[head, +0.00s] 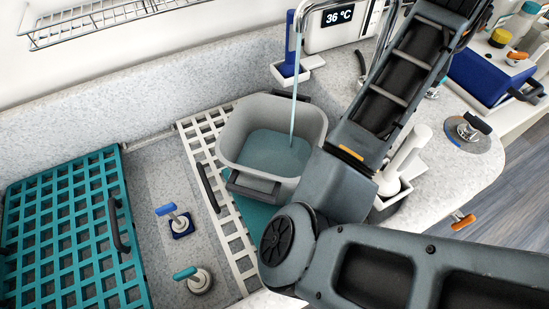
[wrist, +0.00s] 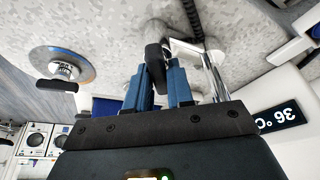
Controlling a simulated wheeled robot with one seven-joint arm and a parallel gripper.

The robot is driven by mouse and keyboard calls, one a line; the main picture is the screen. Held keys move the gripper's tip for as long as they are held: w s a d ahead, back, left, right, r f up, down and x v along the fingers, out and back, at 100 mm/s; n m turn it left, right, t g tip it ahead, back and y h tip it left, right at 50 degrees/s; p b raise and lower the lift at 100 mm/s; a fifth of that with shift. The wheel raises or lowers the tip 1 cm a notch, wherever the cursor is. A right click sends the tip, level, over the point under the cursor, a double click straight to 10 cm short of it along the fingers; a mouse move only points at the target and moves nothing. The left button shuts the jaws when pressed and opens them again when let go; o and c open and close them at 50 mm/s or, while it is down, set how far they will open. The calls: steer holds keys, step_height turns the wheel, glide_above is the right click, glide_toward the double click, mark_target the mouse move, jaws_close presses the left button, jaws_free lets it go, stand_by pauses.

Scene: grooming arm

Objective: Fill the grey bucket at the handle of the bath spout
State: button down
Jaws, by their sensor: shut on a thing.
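The grey bucket (head: 237,125) stands upright in the bath area, with clear water inside it. A thin stream of water (head: 294,95) falls from the bath spout (head: 299,22) into the bucket. The water surface is below the rim. In the wrist view my gripper (wrist: 161,78) has its blue fingers shut on a black handle (wrist: 154,56), beside a chrome pipe (wrist: 215,77). In the head view my arm hides my gripper and the handle.
A white slatted rack (head: 206,150) lies under and beside the bucket. A teal grid (head: 70,185) is at left. Blue and teal handles (head: 167,209) (head: 185,273) stand between them. A display (head: 338,16) reads 36 °C. A round black-handled fitting (head: 468,131) sits on the right counter.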

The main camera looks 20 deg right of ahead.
stand_by(0.6)
steer(key=shift+m+g+h+b, duration=0.3)
steer(key=shift+m+g, duration=0.2)
steer(key=shift+m, duration=0.9)
steer(key=shift+m+g, duration=0.4)
steer(key=shift+m, duration=1)
steer(key=shift+b, duration=0.3)
steer(key=shift+f+m, duration=0.1)
steer(key=shift+m, duration=0.5)
steer(key=c, duration=1)
jaws_free()
